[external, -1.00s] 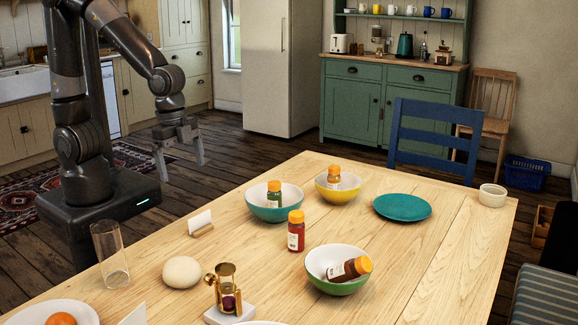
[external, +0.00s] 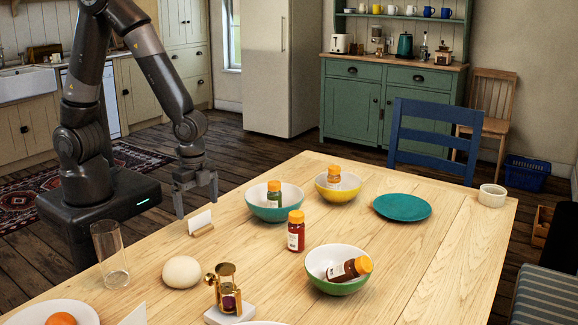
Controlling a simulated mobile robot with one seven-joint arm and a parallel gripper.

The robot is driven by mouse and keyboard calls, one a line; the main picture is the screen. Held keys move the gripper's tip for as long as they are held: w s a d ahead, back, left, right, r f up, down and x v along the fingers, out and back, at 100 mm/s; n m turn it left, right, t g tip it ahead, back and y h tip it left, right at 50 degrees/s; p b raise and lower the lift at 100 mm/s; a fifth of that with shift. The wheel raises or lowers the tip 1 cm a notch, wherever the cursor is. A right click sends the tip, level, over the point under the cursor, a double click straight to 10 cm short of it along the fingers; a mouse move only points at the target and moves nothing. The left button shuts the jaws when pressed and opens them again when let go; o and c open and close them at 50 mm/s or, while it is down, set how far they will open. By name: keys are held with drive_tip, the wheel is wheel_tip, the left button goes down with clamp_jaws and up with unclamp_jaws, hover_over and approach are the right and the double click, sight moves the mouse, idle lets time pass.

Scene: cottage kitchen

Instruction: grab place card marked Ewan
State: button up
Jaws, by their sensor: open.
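A white place card (external: 200,221) stands in a small wooden holder (external: 203,231) near the left edge of the table. No name can be read on it from here. Part of another white card (external: 133,315) shows at the bottom edge of the picture, also with no readable writing. My gripper (external: 197,205) points downward just behind and above the card in the wooden holder. Its two fingers are apart and nothing is between them. I cannot tell exactly how far its fingertips are from the card.
On the wooden table (external: 440,260) stand a glass (external: 110,255), a pale round ball (external: 182,272), a brass-framed object (external: 227,290), a red jar (external: 296,231), and teal (external: 255,211), yellow (external: 325,191) and green (external: 320,265) bowls holding jars. A teal plate (external: 402,207) lies farther back.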

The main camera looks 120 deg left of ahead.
sight(199, 216)
drive_tip(key=shift+w+f, duration=0.1)
drive_tip(key=shift+f, duration=2.35)
drive_tip(key=shift+c, duration=0.4)
drive_tip(key=c, duration=1)
drive_tip(key=shift+r, duration=0.1)
